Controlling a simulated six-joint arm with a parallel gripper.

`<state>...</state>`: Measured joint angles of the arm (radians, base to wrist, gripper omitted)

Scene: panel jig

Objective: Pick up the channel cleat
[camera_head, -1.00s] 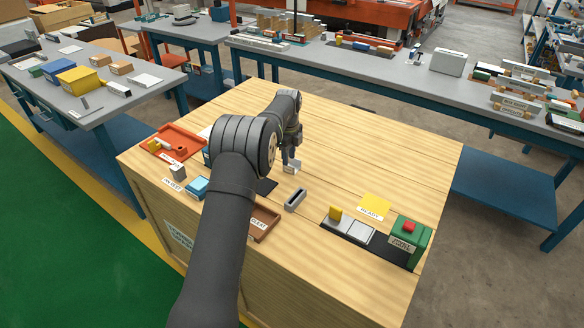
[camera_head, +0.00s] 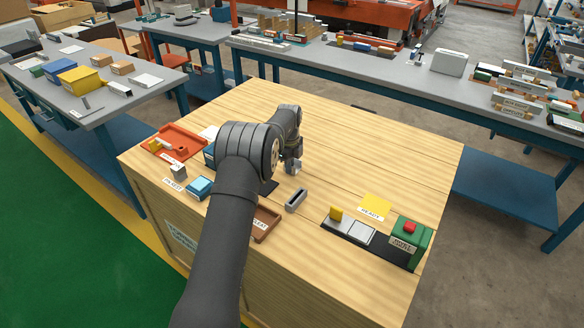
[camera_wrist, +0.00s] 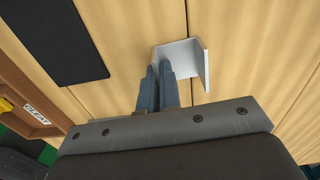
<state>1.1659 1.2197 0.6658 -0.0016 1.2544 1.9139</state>
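The channel cleat (camera_wrist: 185,54) is a light grey, bent metal piece. In the wrist view it stands on the wooden top, with one flat wall facing right and its left part behind my fingertips. My gripper (camera_wrist: 159,68) has its two blue-grey fingers close together with only a narrow gap, at the left part of the cleat. Whether they pinch its wall is not clear.
A dark pad (camera_wrist: 55,40) lies left of the cleat. A red tray (camera_head: 172,145) is at left. A green box with a red button (camera_head: 408,230) is at right. The back right top is clear.

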